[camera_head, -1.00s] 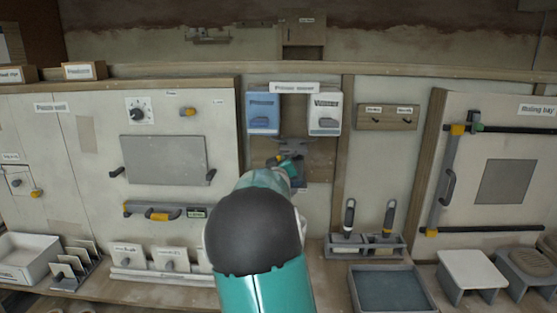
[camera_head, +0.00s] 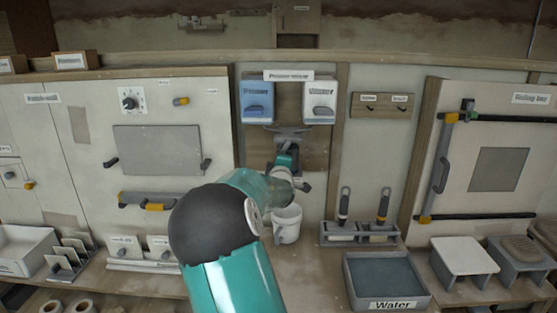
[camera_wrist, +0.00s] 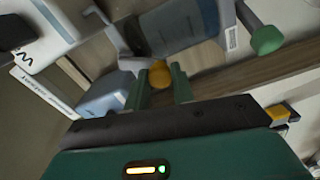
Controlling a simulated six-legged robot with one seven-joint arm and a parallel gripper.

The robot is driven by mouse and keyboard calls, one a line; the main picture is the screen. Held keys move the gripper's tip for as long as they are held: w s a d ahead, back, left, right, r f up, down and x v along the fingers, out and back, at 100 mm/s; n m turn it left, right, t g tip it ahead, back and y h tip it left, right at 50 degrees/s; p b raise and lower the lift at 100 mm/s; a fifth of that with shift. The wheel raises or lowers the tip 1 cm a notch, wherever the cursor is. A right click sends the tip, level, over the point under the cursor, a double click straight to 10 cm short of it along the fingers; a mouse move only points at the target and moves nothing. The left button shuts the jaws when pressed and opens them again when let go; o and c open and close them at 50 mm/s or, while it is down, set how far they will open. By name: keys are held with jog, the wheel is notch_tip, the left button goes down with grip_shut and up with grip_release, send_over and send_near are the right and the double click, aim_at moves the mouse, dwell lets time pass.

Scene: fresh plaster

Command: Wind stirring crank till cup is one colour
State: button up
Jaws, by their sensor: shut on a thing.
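My gripper (camera_head: 288,158) reaches the grey fixture (camera_head: 290,132) below the dispensers; my arm hides much of it. In the wrist view my green fingers (camera_wrist: 163,88) are shut on a yellow knob (camera_wrist: 160,73). Beyond them is a blue-grey cylinder with a dark band (camera_wrist: 180,22), perhaps the cup; its contents cannot be made out. A green knob (camera_wrist: 267,41) on a grey arm sticks out to its right. I cannot tell which knob belongs to the stirring crank. A white cup-like vessel (camera_head: 287,226) shows below my forearm in the head view.
Blue (camera_head: 257,102) and white (camera_head: 319,101) dispensers hang above the fixture. Two handled tools stand in a grey rack (camera_head: 360,234) at the right. A Water tray (camera_head: 385,281) lies before it. A wall panel with bars (camera_head: 485,165) is farther right.

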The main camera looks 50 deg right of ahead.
jog(key=shift+s+d+f+n, duration=0.15)
jog(key=shift+s+d+n, duration=0.1)
jog(key=shift+n, duration=0.45)
jog(key=o, duration=1)
jog(key=v, duration=1.3)
jog(key=shift+s+a, duration=0.3)
